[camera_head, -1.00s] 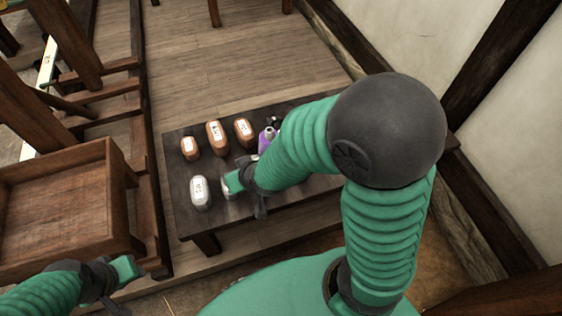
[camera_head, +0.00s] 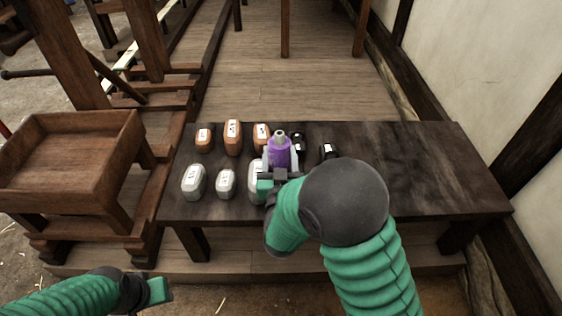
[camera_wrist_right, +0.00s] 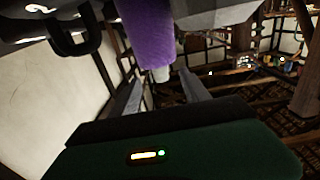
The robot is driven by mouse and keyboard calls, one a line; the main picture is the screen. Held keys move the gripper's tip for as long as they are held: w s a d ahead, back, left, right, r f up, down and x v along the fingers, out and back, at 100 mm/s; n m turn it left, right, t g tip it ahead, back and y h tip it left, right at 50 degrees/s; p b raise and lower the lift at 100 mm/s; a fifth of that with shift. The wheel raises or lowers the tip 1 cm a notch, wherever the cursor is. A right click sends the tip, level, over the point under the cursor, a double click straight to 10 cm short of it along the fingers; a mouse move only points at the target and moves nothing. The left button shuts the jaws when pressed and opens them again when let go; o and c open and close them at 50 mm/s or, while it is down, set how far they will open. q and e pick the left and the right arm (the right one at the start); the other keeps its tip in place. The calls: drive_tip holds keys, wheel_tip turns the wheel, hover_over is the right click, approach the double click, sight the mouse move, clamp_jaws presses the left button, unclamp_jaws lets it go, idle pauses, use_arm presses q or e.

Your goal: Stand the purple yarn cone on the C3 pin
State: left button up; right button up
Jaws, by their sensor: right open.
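The purple yarn cone (camera_head: 280,152) is upright at the dark table, its pale tip up. My right gripper (camera_head: 280,164) is open, with its pale fingers on either side of the cone. I cannot tell whether they touch it. In the right wrist view the cone (camera_wrist_right: 147,35) shows close up beyond the spread fingers (camera_wrist_right: 158,95). Its base is hidden in the head view. My left gripper (camera_head: 150,291) is low at the left, away from the table; its jaws are not clear. I cannot make out the C3 pin.
Several orange-brown labelled blocks (camera_head: 232,137) stand in the table's back row. The table's right half (camera_head: 420,165) is clear. A wooden tray (camera_head: 70,205) stands at the left.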

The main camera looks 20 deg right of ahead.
sight(279, 142)
drive_tip(key=shift+w+d+f, duration=0.1)
drive_tip(key=shift+w+d, duration=0.15)
drive_tip(key=shift+w, duration=0.35)
drive_tip(key=b+x, duration=0.3)
drive_tip(key=x, duration=0.1)
drive_tip(key=shift+w+f+b, duration=0.1)
drive_tip(key=shift+w+b, duration=0.25)
drive_tip(key=shift+w, duration=0.1)
drive_tip(key=shift+w+d, duration=0.1)
drive_tip(key=shift+w, duration=0.15)
clamp_jaws()
